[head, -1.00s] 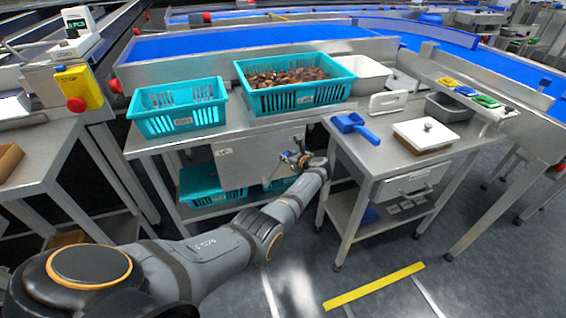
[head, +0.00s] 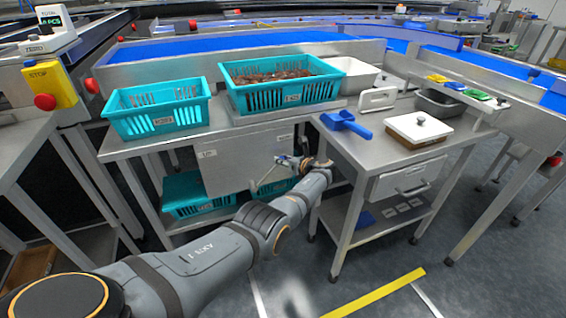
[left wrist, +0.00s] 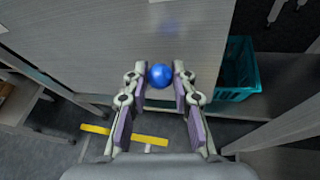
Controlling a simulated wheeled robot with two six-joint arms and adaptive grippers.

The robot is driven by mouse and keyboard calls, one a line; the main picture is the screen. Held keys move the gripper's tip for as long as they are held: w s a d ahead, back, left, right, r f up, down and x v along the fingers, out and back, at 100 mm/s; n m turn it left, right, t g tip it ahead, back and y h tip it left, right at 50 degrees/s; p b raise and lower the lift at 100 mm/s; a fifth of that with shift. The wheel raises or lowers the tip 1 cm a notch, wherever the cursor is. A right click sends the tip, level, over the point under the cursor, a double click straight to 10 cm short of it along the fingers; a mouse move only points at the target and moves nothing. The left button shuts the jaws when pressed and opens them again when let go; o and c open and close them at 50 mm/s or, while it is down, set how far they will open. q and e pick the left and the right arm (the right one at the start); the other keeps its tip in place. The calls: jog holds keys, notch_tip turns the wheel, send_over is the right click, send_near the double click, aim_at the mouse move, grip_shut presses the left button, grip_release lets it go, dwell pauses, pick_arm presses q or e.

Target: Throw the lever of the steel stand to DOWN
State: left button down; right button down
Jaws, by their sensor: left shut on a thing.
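The steel stand shows as an upright plain steel panel (head: 240,163) under the table with the teal baskets. It also fills the upper part of the left wrist view (left wrist: 95,40). The lever's round blue knob (left wrist: 160,76) sits between the fingertips of my left gripper (left wrist: 160,84), which is shut on it. In the head view my left gripper (head: 291,162) is at the panel's right side, partly hidden by my own wrist. The lever's shaft is hidden, and the small panel labels are too small to read. My right gripper is in neither view.
A teal basket of dates (head: 283,98) and another teal basket (head: 160,123) stand above the panel. More teal crates (head: 190,205) lie on the shelf below. A steel side table (head: 375,157) with a blue scoop (head: 346,125) stands close right of my wrist.

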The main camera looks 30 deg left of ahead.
pick_arm(q)
jog(key=shift+s+d+f, duration=0.2)
jog(key=shift+d+f, duration=0.05)
jog(key=shift+f, duration=0.3)
jog(key=c, duration=1.1)
grip_release()
jog(key=shift+w, duration=0.2)
jog(key=shift+a+r, duration=0.1)
jog(key=shift+r, duration=0.1)
jog(key=v, duration=1.2)
jog(key=shift+s, duration=0.1)
